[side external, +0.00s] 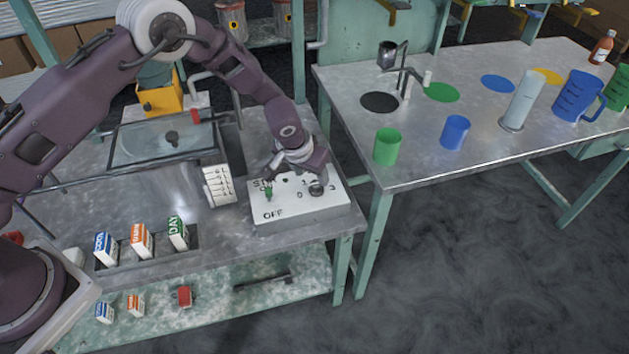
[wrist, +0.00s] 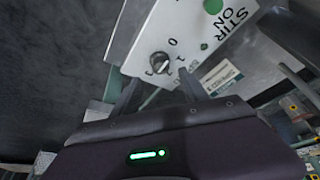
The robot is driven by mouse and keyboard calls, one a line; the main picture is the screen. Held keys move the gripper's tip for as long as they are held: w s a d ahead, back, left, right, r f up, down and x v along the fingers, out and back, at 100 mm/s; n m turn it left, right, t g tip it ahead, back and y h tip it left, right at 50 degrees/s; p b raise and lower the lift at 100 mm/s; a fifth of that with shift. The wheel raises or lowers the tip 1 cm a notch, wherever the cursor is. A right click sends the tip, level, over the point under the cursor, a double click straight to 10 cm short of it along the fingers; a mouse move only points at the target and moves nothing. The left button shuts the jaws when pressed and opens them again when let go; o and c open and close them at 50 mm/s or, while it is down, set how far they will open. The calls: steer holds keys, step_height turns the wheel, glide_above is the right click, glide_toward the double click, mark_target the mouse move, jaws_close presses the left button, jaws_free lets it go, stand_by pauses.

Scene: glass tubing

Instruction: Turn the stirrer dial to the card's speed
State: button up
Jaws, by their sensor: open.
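The stirrer box (side external: 300,212) is white, with STIR, OFF and small numerals on its top. Its dark dial (side external: 317,189) sits on the right part; in the wrist view the dial (wrist: 159,62) has numerals around it, and I cannot read its setting surely. A green switch (side external: 268,191) stands by the STIR label. My gripper (wrist: 158,88) is open and empty, its fingertips just short of the dial and to either side of it. In the side view my gripper (side external: 311,172) is low over the box. A small card with a green band (wrist: 221,78) lies beside the box, its text unreadable.
A white slotted block (side external: 218,186) stands left of the box. Blue, orange and green labelled cartons (side external: 141,241) sit in a tray at the front. A glass-topped tank (side external: 160,145) is behind. The right table (side external: 430,165) holds cups and jugs, across a gap.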

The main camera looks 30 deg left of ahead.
mark_target(316, 184)
steer(key=x, duration=0.5)
steer(key=shift+w+f, duration=0.1)
steer(key=shift+f, duration=0.3)
steer(key=shift+a, duration=0.1)
jaws_close()
